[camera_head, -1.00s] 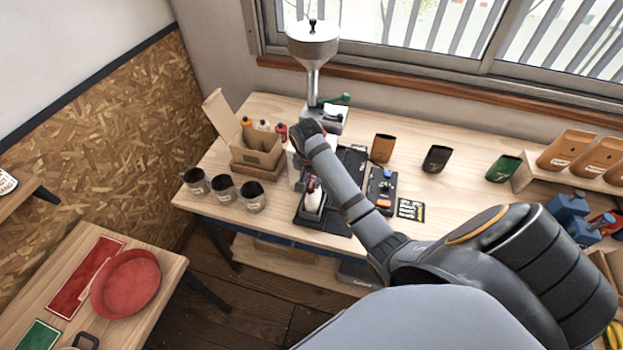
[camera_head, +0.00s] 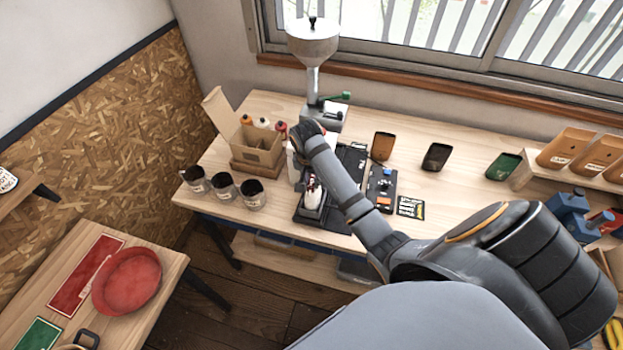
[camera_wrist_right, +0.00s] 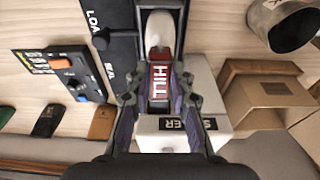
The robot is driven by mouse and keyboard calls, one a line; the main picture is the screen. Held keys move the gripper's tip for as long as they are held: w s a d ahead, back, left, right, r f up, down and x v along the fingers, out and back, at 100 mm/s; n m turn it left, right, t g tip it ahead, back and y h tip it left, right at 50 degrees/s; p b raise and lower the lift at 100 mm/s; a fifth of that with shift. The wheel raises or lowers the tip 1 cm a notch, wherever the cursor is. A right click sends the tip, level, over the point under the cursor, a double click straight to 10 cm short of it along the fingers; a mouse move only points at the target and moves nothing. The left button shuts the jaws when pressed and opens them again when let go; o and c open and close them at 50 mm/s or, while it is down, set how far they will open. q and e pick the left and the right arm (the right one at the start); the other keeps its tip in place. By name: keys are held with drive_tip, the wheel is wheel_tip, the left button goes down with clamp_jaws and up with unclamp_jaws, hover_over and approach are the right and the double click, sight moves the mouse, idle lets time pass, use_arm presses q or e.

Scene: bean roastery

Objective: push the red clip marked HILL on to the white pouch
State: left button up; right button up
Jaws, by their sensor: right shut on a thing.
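In the right wrist view my right gripper (camera_wrist_right: 160,92) is shut on the red clip (camera_wrist_right: 160,78), and its white HILL lettering faces the camera. The white pouch (camera_wrist_right: 158,30) lies just beyond the clip, in line with it, in a dark holder. The clip's far end is close to the pouch; I cannot tell whether it is seated on it. In the head view the pouch (camera_head: 312,199) shows on the black station (camera_head: 340,219), while my forearm hides most of the gripper. My left gripper is not in view.
A white box (camera_wrist_right: 205,100) stands close beside the gripper, with a cardboard box (camera_head: 258,150) beyond. A small control panel (camera_head: 381,190) lies to the right of the station. Several dark cans (camera_head: 223,187) stand to the left. A grinder (camera_head: 313,60) stands behind.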

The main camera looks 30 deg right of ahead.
drive_tip(key=shift+s+f, duration=0.1)
drive_tip(key=o, duration=1.4)
drive_tip(key=shift+r, duration=3.55)
